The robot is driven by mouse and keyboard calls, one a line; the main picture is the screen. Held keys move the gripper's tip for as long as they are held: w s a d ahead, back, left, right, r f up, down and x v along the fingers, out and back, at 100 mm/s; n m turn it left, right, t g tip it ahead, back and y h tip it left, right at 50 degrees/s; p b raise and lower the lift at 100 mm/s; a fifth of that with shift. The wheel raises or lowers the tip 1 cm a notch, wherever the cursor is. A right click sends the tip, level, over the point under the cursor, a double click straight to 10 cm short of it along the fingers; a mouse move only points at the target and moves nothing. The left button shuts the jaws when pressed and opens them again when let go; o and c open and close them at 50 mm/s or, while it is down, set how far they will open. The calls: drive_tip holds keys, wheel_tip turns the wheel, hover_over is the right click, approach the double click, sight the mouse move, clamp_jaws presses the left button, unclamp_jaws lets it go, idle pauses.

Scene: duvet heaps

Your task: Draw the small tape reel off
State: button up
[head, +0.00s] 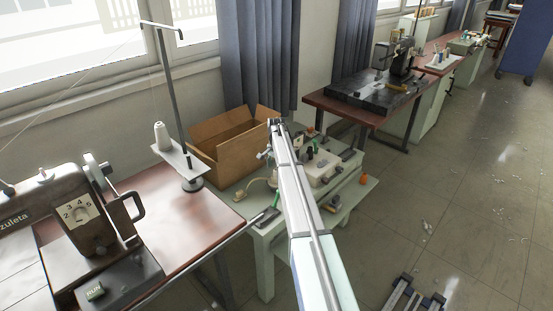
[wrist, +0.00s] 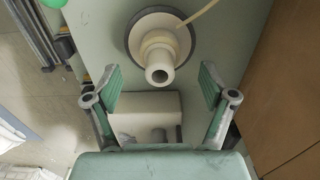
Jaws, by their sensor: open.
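In the wrist view, a cream hollow-ended spool-like piece (wrist: 160,58) stands on a round base with a dark rim (wrist: 131,42). A thin pale strip runs from it to the upper right. I cannot tell for sure whether this is the small tape reel. My gripper (wrist: 158,86) is open, with its green fingers apart on either side of the view and nothing between them touching. The spool piece lies just above the fingertips in the picture, centred between them. In the head view my arm hides much of the small table and the gripper's fingers.
An open cardboard box (head: 228,140) stands on the pale green table (head: 262,232), and its side (wrist: 285,90) fills the wrist view's right. A cream block (wrist: 145,103) lies between the fingers in the picture. A sewing machine (head: 85,225) stands at left. Floor is open at right.

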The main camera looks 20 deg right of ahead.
drive_tip(key=shift+f, duration=2.15)
drive_tip(key=c, duration=1.3)
